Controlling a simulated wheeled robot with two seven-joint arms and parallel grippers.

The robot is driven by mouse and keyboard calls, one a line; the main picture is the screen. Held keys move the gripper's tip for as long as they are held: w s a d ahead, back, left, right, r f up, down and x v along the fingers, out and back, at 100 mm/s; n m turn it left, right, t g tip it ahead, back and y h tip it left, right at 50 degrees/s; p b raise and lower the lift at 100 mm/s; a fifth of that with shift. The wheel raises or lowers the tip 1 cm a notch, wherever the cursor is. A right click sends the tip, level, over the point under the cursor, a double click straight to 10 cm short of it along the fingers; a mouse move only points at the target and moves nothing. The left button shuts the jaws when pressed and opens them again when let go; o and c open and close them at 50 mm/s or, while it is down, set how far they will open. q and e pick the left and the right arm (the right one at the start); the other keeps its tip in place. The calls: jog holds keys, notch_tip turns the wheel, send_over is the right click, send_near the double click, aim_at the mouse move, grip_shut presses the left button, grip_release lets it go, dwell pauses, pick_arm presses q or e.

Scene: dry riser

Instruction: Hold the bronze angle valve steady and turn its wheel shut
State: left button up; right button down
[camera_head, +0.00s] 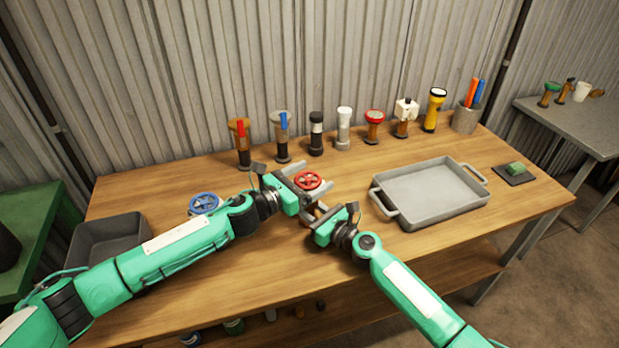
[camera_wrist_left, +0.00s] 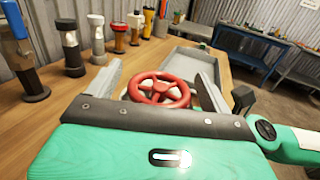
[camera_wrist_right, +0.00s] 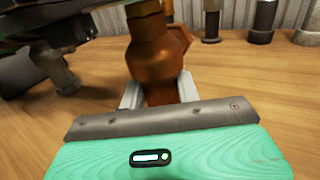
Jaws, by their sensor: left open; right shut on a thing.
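The bronze angle valve stands upright on the wooden table between my two grippers. Its bronze body (camera_wrist_right: 152,62) fills the middle of the right wrist view, and its red wheel (camera_head: 308,181) shows on top in the head view. My right gripper (camera_wrist_right: 158,88) is shut on the valve body, low down. My left gripper (camera_head: 313,186) is open, with its fingers on either side of the red wheel. In the left wrist view the red wheel (camera_wrist_left: 159,89) lies between the two grey fingers, with a visible gap on at least the left side. The lower body is hidden in the head view.
A grey tray (camera_head: 384,205) with handles stands right of the valve. A blue-wheeled valve (camera_head: 204,203) and a dark grey bin (camera_head: 82,244) are at the left. Several valves and a yellow flashlight (camera_head: 433,109) line the back edge. The front right of the table is clear.

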pick_arm(q)
jog(key=v, duration=0.7)
jog(key=shift+a, duration=0.25)
jog(key=shift+s, duration=0.15)
jog(key=s+d+r+n+t+y, duration=0.2)
jog(key=s+d+n+t+y, duration=0.25)
jog(key=d, duration=0.25)
jog(key=s+a+f+n+t+y, duration=0.25)
jog(key=n+y, duration=0.25)
jog(key=y, duration=0.3)
jog(key=shift+m, duration=0.25)
jog(key=w, duration=0.7)
jog(key=w+d, duration=0.1)
jog(key=w, duration=0.3)
jog(key=shift+w+r, duration=0.1)
jog(key=shift+r, duration=0.15)
